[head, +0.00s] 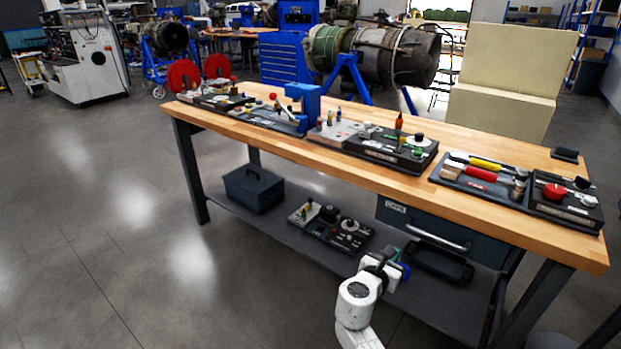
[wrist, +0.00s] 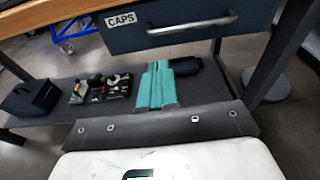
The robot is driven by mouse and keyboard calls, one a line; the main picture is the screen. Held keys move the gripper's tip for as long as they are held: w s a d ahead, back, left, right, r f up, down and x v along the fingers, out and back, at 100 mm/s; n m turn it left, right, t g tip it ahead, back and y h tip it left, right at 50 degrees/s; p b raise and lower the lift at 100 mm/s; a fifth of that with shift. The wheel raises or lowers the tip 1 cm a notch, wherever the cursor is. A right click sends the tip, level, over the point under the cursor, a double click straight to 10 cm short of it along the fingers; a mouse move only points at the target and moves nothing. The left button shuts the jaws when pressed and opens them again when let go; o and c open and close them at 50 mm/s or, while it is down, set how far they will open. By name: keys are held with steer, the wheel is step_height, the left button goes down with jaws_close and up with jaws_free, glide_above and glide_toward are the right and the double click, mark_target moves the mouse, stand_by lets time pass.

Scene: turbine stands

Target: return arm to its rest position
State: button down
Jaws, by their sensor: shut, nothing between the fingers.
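My gripper (head: 403,268) is at the end of my white arm, in front of the workbench and below the height of its top. In the wrist view my gripper's teal fingers (wrist: 155,64) are together with nothing between them. They point toward the bench's lower shelf, just under the drawer labelled CAPS (wrist: 185,28). The drawer (head: 428,233) looks closed in the head view. My gripper appears apart from the bench, though the exact gap is hard to tell.
The wooden benchtop (head: 290,148) carries several tool and part trays. The lower shelf (head: 270,222) holds a dark toolbox (head: 254,190), a parts tray (head: 330,228) and a black tray (head: 440,264). A bench leg (head: 525,298) stands to the right. Floor (head: 130,230) at left is clear.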

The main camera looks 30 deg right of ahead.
steer(key=s+a+f+m+g+y, duration=0.25)
steer(key=s+a+f+m, duration=0.2)
steer(key=s+m, duration=0.3)
steer(key=s+a+f+m+g+y, duration=0.1)
steer(key=s+a+f+m+y, duration=0.4)
steer(key=s, duration=0.3)
steer(key=s+a+r+m+y, duration=0.1)
steer(key=s+a+m+y, duration=0.6)
steer(key=s+a+m, duration=0.3)
steer(key=s+a+g, duration=0.1)
steer(key=s+a, duration=0.2)
steer(key=s, duration=0.1)
steer(key=shift+s+a+r, duration=0.15)
steer(key=shift+a+r, duration=0.15)
steer(key=shift+a, duration=0.05)
steer(key=shift+d, duration=0.15)
